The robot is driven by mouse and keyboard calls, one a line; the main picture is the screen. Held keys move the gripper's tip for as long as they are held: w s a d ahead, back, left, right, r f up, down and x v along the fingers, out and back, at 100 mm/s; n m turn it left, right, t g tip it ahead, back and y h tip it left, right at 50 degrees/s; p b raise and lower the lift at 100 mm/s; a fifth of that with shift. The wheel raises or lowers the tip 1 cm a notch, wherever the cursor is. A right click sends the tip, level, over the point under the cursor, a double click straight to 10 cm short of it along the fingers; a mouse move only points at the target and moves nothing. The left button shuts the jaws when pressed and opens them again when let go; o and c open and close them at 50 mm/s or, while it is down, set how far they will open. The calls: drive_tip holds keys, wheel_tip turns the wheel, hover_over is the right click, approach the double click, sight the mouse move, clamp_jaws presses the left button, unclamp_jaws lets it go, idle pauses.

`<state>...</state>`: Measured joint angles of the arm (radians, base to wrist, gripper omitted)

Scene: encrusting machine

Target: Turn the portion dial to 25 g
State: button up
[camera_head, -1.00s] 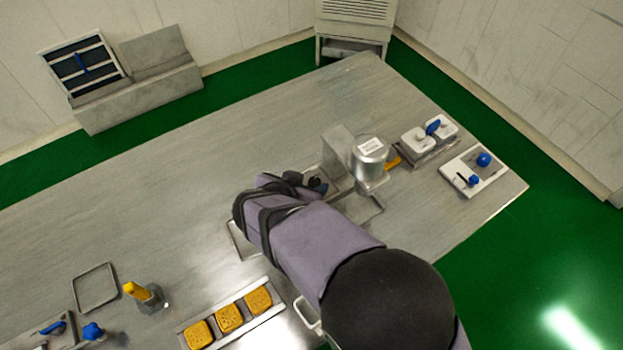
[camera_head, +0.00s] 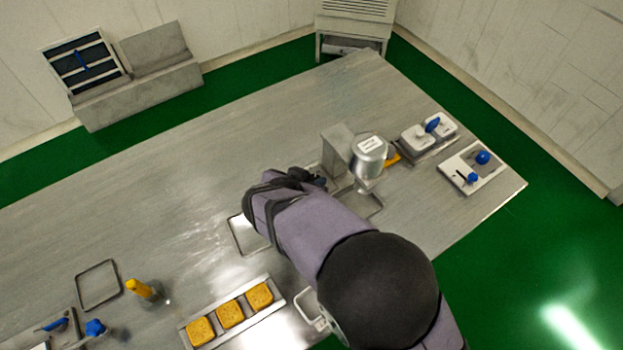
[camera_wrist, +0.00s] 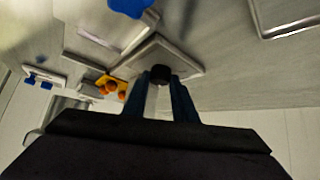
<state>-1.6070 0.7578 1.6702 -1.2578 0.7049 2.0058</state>
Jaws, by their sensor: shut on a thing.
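In the wrist view, a small black round knob (camera_wrist: 160,74), which looks like the portion dial, sits at a flat grey square housing. My gripper (camera_wrist: 160,88) has its two dark blue fingers around it, closed on it near their tips. No scale or gram marking can be read, so the dial's setting cannot be told. In the head view, the encrusting machine shows as a grey block (camera_head: 337,150) beside a metal hopper (camera_head: 369,153) with a white label. My gripper (camera_head: 318,182) is at the machine's near left side; my arm hides the dial there.
A tray of yellow-orange pieces (camera_head: 272,282), a wire-like square frame (camera_head: 97,286) and a yellow-handled tool (camera_head: 140,289) lie in the foreground.

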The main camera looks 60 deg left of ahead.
drive_tip(key=shift+f+n+y+b, duration=0.25)
drive_tip(key=shift+n+y+b, duration=0.05)
drive_tip(key=shift+b, duration=0.85)
drive_tip(key=shift+g+b, duration=0.3)
drive_tip(key=shift+b, duration=0.3)
drive_tip(key=n+b, duration=0.1)
drive_tip(key=b, duration=0.1)
drive_tip(key=n+y+b, duration=0.1)
drive_tip(key=b, duration=0.1)
drive_tip(key=shift+w+d+f+g, duration=0.1)
drive_tip(key=shift+w+d+g, duration=0.05)
drive_tip(key=shift+g, duration=0.25)
drive_tip(key=n+b, duration=0.1)
drive_tip(key=b, duration=0.1)
drive_tip(key=shift+d+n+g+y+b, duration=0.1)
drive_tip(key=shift+n+g+y+b, duration=0.2)
drive_tip(key=shift+g+y, duration=0.1)
drive_tip(key=shift+w+r+n+g+y+b, duration=0.1)
drive_tip(key=shift+r+n+g+y+b, duration=0.3)
drive_tip(key=shift+n, duration=0.3)
drive_tip(key=shift+g, duration=0.3)
drive_tip(key=o, duration=1)
drive_tip(key=shift+o, duration=0.2)
drive_tip(key=shift+d, duration=0.1)
